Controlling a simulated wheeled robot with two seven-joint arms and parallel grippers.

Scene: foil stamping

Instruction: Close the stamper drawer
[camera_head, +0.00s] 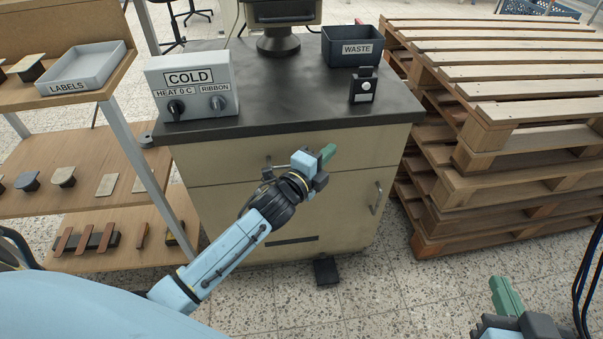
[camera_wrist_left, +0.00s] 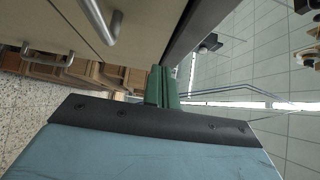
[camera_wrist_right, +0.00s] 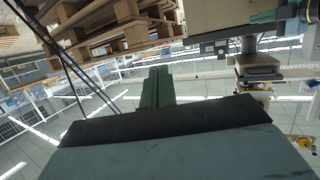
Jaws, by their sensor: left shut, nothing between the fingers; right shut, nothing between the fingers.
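The stamper drawer (camera_head: 225,163) is the beige upper front panel of the cabinet below the dark worktop. It looks about level with the panel beneath; a small gap cannot be ruled out. Its metal handle (camera_head: 277,166) is partly hidden by my left wrist and shows in the left wrist view (camera_wrist_left: 102,22). My left gripper (camera_head: 327,152) is shut and empty, with green fingers in front of the drawer's right half, right of the handle. I cannot tell whether they touch the panel. My right gripper (camera_head: 504,294) is shut and empty at lower right, away from the cabinet.
The worktop (camera_head: 300,110) carries a COLD control box (camera_head: 192,87), a WASTE bin (camera_head: 352,47) and the stamper base (camera_head: 278,44). A lower cabinet handle (camera_head: 377,198) sticks out. Shelves (camera_head: 95,160) stand left, stacked pallets (camera_head: 490,110) right. A dark pedal (camera_head: 326,272) lies on the floor.

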